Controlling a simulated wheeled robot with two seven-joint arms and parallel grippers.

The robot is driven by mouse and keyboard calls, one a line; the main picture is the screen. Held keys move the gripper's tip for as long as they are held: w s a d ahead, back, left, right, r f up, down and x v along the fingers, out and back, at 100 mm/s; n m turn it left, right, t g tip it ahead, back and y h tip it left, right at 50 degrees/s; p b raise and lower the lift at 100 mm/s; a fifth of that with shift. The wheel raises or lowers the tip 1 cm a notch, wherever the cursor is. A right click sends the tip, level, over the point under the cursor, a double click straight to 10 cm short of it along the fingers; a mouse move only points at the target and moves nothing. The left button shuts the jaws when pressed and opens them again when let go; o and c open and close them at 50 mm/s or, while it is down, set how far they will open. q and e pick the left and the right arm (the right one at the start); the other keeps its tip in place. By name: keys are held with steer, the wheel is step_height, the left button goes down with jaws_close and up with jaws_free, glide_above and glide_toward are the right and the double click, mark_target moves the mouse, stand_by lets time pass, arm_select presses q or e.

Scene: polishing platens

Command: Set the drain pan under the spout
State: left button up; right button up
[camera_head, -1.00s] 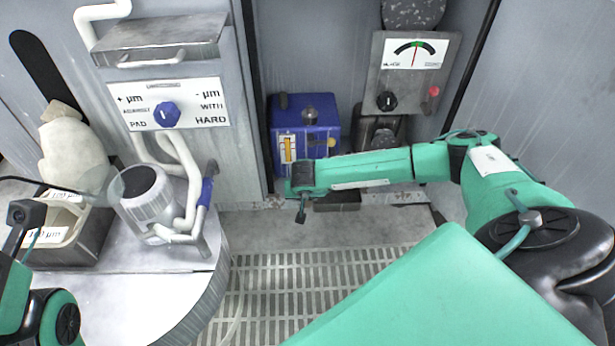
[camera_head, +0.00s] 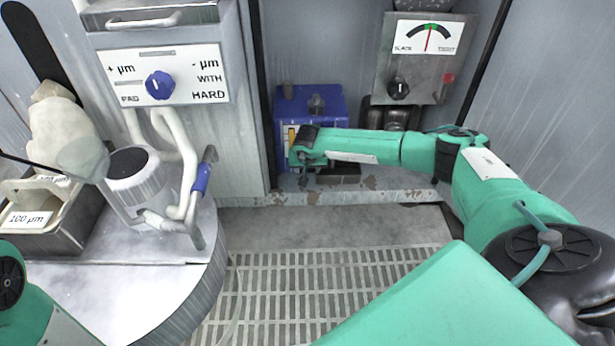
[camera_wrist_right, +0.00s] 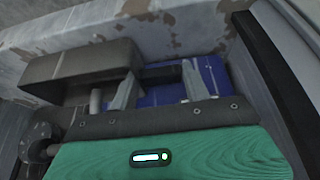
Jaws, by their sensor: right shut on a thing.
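The drain pan looks to be the dark, shallow box at the foot of the blue unit (camera_head: 336,104). In the head view the pan (camera_head: 345,173) shows partly below my right forearm. In the right wrist view the pan (camera_wrist_right: 80,70) lies at upper left, with a dark bar reaching between the fingers. My right gripper (camera_wrist_right: 158,80) is shut on that part of the pan. In the head view the fingers (camera_head: 304,172) are small and partly hidden. I cannot make out a spout. My left gripper is out of view; only my left arm shows at lower left.
A rust-spotted ledge (camera_head: 400,192) runs along the recess front, with a floor grating (camera_head: 300,290) before it. A gauge panel (camera_head: 425,60) hangs above right. The round platen (camera_head: 150,290) with white pipes and a tray (camera_head: 75,225) stands left.

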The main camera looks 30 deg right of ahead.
mark_target(308, 172)
step_height(308, 172, down, 3)
steer(key=shift+f+b, duration=0.1)
steer(key=shift+b, duration=0.85)
steer(key=shift+w+d+f+b, duration=0.1)
steer(key=shift+w+b, duration=0.05)
steer(key=shift+b, duration=0.2)
steer(key=shift+r, duration=0.2)
steer(key=shift+f, duration=0.15)
steer(key=o, duration=1)
steer(key=shift+o, duration=0.2)
